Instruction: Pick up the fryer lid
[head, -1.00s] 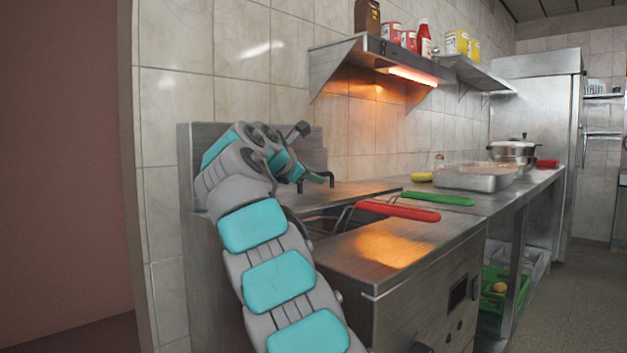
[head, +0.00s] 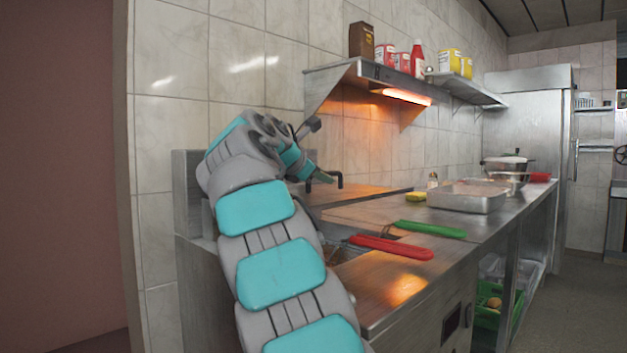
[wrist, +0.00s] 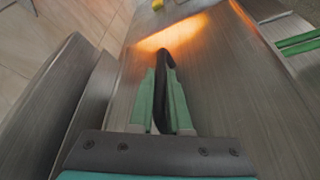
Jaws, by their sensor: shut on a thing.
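The fryer lid (head: 355,194) shows in the head view as a flat steel panel at the back left of the counter, mostly behind my arm. In the wrist view its brushed steel surface (wrist: 215,85) spreads under my gripper. Its black bar handle (wrist: 165,62) runs between my two green fingers, and the handle's bent end (head: 339,179) sticks out past the fingertips in the head view. My gripper (wrist: 163,95) is shut on this handle; it also shows in the head view (head: 322,177). I cannot tell whether the lid touches the fryer below.
A red basket handle (head: 390,247) and a green one (head: 431,229) lie across the counter. A steel tray (head: 468,198), a yellow sponge (head: 416,197) and a pot (head: 507,165) stand further along. A shelf with a glowing heat lamp (head: 405,97) overhangs the counter.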

